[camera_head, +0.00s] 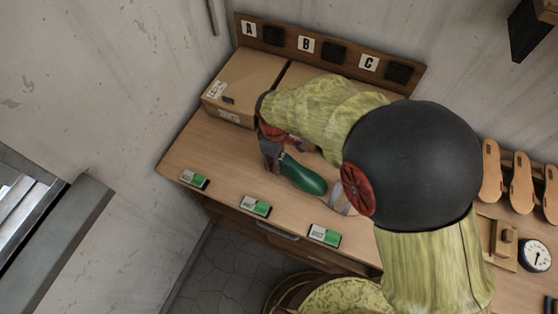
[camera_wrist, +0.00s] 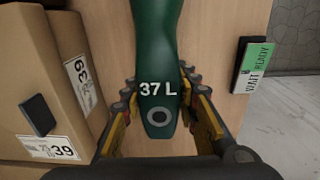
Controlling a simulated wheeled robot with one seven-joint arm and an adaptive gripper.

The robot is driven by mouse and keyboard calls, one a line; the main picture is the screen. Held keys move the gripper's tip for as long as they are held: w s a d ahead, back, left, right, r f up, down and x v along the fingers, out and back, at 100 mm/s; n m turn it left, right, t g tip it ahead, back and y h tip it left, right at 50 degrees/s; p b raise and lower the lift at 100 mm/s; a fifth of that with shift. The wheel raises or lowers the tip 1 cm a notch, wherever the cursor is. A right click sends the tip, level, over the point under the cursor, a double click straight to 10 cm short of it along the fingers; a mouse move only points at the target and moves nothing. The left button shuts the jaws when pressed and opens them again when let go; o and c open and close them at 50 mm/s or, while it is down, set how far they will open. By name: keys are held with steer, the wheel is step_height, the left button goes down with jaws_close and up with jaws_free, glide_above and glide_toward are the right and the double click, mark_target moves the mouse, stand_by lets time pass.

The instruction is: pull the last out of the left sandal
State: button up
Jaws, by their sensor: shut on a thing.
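A green last (camera_head: 303,177) marked "37 L" is in my gripper (camera_head: 277,157). In the wrist view the last (camera_wrist: 154,60) runs up from between the two fingers of my gripper (camera_wrist: 160,95), which are shut on its marked end. Its far end is out of the wrist view. In the head view no sandal shows around the visible part of the last. A light strap-like piece (camera_head: 341,198), perhaps part of a sandal, shows beside my arm, and my arm hides the rest. I cannot tell whether the last touches the bench.
Cardboard boxes (camera_head: 247,88) stand at the back under a board (camera_head: 289,41) marked A, B and C. Green-and-white cards (camera_head: 256,207) line the bench's front edge. Sandal soles (camera_head: 521,183) stand in a rack at the right, near a round dial (camera_head: 535,256). Bare bench (camera_head: 228,160) lies left of the last.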

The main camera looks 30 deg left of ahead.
steer(key=shift+a, duration=0.6)
steer(key=shift+r, duration=0.2)
steer(key=shift+r+p, duration=2.35)
steer(key=shift+r, duration=1.05)
steer(key=shift+w+d+f, duration=0.1)
